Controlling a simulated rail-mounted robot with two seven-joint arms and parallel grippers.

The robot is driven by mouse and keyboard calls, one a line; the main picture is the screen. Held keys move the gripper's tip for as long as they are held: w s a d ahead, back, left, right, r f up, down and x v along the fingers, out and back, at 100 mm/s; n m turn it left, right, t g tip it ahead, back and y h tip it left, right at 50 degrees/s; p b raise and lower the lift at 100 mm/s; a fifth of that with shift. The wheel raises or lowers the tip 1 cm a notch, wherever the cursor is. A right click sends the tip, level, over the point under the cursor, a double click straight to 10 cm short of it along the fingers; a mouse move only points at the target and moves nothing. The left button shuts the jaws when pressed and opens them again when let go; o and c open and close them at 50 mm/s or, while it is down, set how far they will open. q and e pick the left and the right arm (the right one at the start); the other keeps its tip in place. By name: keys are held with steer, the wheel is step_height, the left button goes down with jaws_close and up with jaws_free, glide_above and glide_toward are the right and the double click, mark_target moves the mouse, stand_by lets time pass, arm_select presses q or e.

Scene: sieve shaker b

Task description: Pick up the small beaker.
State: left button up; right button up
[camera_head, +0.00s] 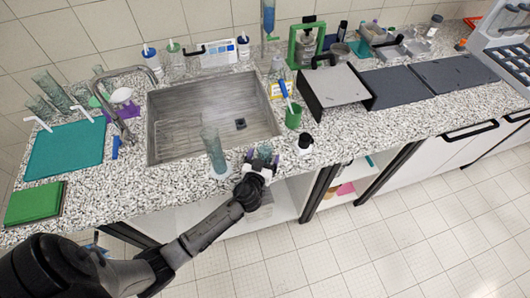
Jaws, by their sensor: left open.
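A small clear beaker (264,150) stands on the speckled counter near its front edge, just right of the sink's front corner. My left gripper (262,159) reaches it from the front, with its open fingers on either side of the beaker's lower part. I cannot tell whether the fingers touch the glass. The gripper hides part of the beaker's base. My right gripper is out of view.
A tall clear glass vessel (213,150) stands close by on the left. A dark-capped white bottle (304,144) and a green cup (293,116) stand to the right. The sink (185,130) lies behind.

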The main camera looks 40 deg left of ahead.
arm_select(q)
steer(key=shift+x, duration=0.85)
steer(key=shift+c, duration=0.4)
steer(key=c, duration=1)
steer(key=shift+r, duration=0.3)
